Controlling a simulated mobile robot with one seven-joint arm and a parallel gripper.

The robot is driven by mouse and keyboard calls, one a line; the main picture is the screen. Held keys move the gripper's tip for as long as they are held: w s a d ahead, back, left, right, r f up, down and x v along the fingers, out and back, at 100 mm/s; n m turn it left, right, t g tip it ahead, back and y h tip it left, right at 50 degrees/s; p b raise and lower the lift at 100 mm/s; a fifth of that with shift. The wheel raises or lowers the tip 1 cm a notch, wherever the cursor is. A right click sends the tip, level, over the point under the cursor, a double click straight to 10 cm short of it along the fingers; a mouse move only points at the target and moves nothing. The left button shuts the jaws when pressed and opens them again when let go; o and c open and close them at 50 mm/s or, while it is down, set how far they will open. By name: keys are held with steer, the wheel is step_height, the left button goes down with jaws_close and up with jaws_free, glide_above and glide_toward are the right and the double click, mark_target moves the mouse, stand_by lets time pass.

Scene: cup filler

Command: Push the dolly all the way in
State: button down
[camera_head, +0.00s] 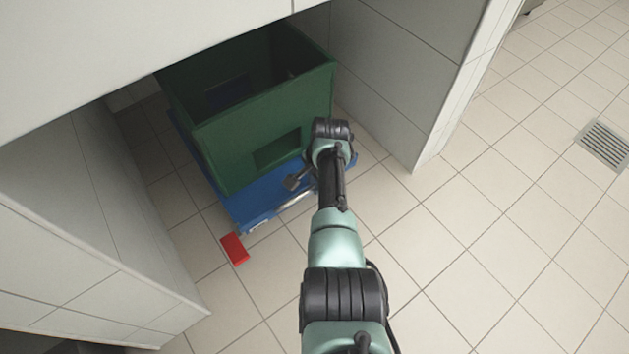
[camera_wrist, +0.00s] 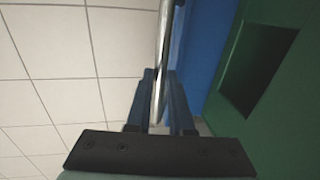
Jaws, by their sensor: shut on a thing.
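The blue dolly (camera_head: 245,209) stands on the floor in a tiled bay, with a green crate (camera_head: 225,143) on top. Its front edge carries a metal bar (camera_head: 297,200), which also shows in the wrist view (camera_wrist: 163,40) beside the blue deck (camera_wrist: 203,45). My gripper (camera_wrist: 160,80) is at this bar, its two fingers on either side of it, shut on the bar. In the head view my wrist hides the right part of the dolly's front. The dolly's back end is hidden under the overhead panel.
A red block (camera_head: 234,248) lies on the floor just in front of the dolly's front left corner. Tiled walls stand at left (camera_head: 90,215) and right (camera_head: 395,75), and a white panel (camera_head: 120,45) hangs above. Open floor (camera_head: 480,220) lies to the right, with a drain grate (camera_head: 605,142).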

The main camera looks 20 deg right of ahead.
steer(key=shift+w+a+r, duration=0.1)
steer(key=shift+w, duration=0.2)
steer(key=c, duration=0.8)
jaws_free()
steer(key=shift+r, duration=0.1)
steer(key=r+p, duration=0.3)
steer(key=r, duration=0.1)
steer(key=s+r+p, duration=0.1)
steer(key=r+p, duration=0.3)
steer(key=s+r+p, duration=0.1)
steer(key=r+p, duration=0.2)
steer(key=r, duration=0.1)
steer(key=shift+s+d+r+p, duration=0.2)
steer(key=shift+d+p, duration=0.1)
steer(key=shift+d, duration=0.1)
